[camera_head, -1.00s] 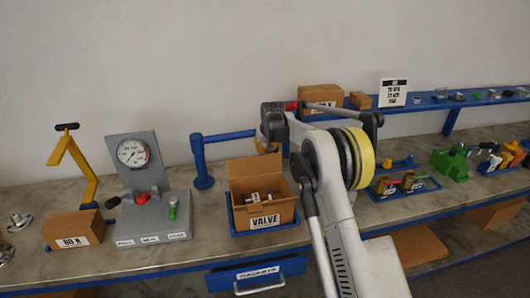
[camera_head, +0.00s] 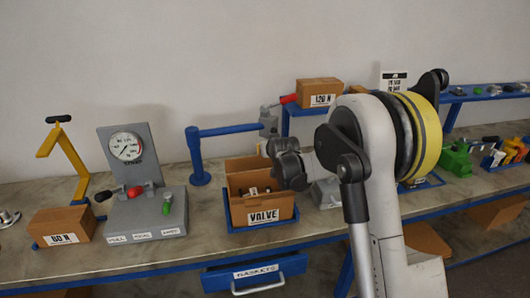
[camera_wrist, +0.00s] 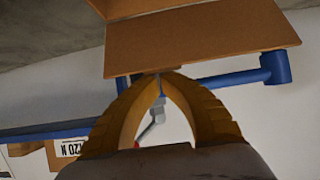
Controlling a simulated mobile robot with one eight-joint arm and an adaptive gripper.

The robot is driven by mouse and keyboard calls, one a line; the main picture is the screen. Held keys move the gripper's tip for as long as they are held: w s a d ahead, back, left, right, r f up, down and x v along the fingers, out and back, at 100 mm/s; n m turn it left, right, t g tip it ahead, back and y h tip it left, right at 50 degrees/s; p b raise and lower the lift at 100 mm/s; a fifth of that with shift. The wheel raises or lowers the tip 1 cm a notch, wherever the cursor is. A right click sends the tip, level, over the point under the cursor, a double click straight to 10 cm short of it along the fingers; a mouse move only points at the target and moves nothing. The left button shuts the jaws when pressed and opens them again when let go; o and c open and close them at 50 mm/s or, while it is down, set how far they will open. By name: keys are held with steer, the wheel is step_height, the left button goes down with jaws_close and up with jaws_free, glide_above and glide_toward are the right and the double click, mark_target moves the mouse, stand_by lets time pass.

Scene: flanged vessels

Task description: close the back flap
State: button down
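The open cardboard box labelled VALVE (camera_head: 264,216) stands on the bench with metal parts inside. Its back flap (camera_head: 243,164) stands raised at the rear; my arm hides the right part of the box in the head view. In the wrist view the flap (camera_wrist: 205,42) is a wide brown panel across the top. My gripper (camera_wrist: 160,74) has its two yellow fingers curved together, tips meeting at the flap's lower picture edge. I cannot tell whether they touch it. Nothing shows held between them.
A blue post with a horizontal arm (camera_head: 228,131) and a red-handled valve (camera_head: 288,99) stand behind the box. A gauge panel (camera_head: 140,185) is to the left. The 120 N box (camera_head: 319,92) sits on the raised blue shelf.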

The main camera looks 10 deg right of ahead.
steer(key=shift+s+f+t+b, duration=0.2)
steer(key=shift+s+t+b, duration=0.5)
steer(key=shift+s+t, duration=0.2)
steer(key=shift+s, duration=0.45)
steer(key=shift+r, duration=0.15)
